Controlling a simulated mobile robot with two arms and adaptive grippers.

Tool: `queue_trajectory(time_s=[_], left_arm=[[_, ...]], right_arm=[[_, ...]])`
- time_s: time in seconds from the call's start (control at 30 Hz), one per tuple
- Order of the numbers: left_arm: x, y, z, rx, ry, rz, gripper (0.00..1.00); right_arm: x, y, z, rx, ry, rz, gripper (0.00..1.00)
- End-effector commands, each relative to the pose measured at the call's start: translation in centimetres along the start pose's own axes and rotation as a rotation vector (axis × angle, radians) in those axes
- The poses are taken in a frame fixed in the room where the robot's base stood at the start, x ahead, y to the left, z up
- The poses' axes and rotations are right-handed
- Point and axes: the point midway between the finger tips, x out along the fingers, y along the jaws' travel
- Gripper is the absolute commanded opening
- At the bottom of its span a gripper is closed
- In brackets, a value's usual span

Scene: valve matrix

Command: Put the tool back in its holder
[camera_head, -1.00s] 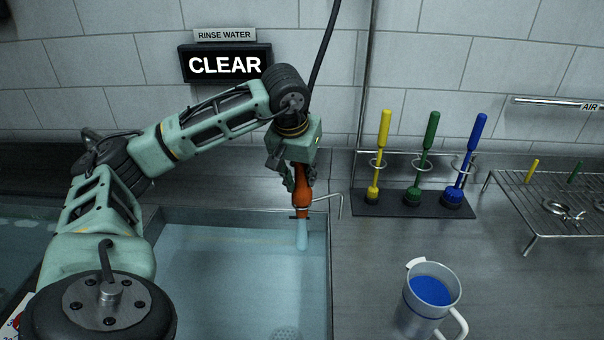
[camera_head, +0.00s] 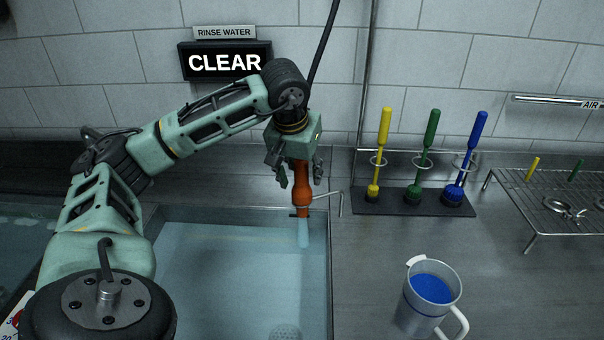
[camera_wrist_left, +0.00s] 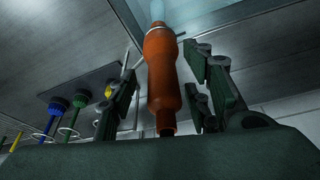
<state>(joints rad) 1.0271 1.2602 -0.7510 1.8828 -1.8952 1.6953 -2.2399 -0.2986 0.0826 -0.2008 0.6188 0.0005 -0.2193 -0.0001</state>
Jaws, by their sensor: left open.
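The tool (camera_head: 302,190) has an orange handle and a pale lower end. It stands upright at the wire holder (camera_head: 330,197) on the sink's right rim, its pale end hanging over the water. My left gripper (camera_head: 300,182) is above and around the handle's upper part, with its fingers spread apart. In the left wrist view the orange handle (camera_wrist_left: 163,75) lies between the open fingers, with gaps on both sides. How the holder meets the tool is partly hidden. My right gripper is not in view.
A rack (camera_head: 400,203) with yellow, green and blue brushes stands right of the sink (camera_head: 328,270). A jug (camera_head: 420,310) with blue content stands at the front right. A wire drying rack (camera_head: 545,235) is at the far right. A sign (camera_head: 225,61) reads CLEAR.

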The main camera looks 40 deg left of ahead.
Motion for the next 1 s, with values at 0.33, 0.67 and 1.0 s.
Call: queue_trajectory(time_s=[0.33, 0.67, 1.0], left_arm=[[-7.2, 0.1, -0.2, 0.000, 0.007, 0.003, 0.46], [-10.9, 0.0, 0.0, 0.001, 0.003, 0.001, 0.46], [-11.1, 0.0, 0.0, 0.000, 0.002, 0.000, 0.46]], right_arm=[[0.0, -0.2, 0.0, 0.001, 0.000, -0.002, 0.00], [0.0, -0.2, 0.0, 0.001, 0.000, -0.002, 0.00], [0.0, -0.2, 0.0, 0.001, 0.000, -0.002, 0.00]])
